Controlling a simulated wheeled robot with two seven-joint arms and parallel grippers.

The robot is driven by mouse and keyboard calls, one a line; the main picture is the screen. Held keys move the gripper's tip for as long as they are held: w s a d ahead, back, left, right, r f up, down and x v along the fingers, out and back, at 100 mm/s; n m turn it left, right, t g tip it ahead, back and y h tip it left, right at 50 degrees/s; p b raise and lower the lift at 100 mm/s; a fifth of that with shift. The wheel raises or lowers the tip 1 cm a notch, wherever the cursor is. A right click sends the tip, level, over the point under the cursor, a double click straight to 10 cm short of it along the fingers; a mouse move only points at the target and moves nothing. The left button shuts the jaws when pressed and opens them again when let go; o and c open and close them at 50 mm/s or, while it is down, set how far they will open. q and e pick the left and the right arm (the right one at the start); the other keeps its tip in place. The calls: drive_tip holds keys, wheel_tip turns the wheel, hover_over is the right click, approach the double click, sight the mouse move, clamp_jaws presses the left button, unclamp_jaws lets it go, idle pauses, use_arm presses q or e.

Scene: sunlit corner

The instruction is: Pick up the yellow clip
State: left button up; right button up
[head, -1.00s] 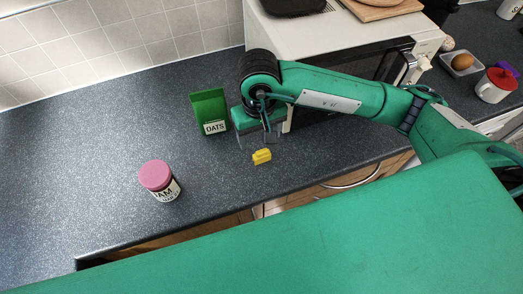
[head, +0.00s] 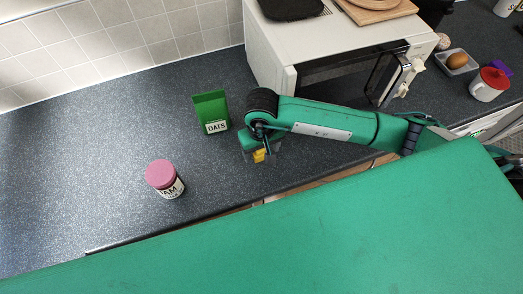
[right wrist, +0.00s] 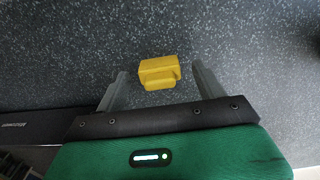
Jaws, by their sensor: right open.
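The yellow clip (head: 259,156) lies on the dark speckled counter, partly hidden by my right gripper (head: 263,153) in the head view. In the right wrist view the clip (right wrist: 159,72) shows whole, between and a little beyond the two grey fingertips of my right gripper (right wrist: 160,76). The fingers are apart, with a gap on each side of the clip, and hold nothing. My left gripper is not in view.
A green oats box (head: 211,109) stands just left of my right gripper. A jam jar with a pink lid (head: 164,178) stands further left. A white microwave (head: 290,50) stands behind my right arm. The counter (head: 90,130) at left is clear.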

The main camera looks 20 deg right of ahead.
drive_tip(key=c, duration=1)
drive_tip(key=shift+c, duration=0.2)
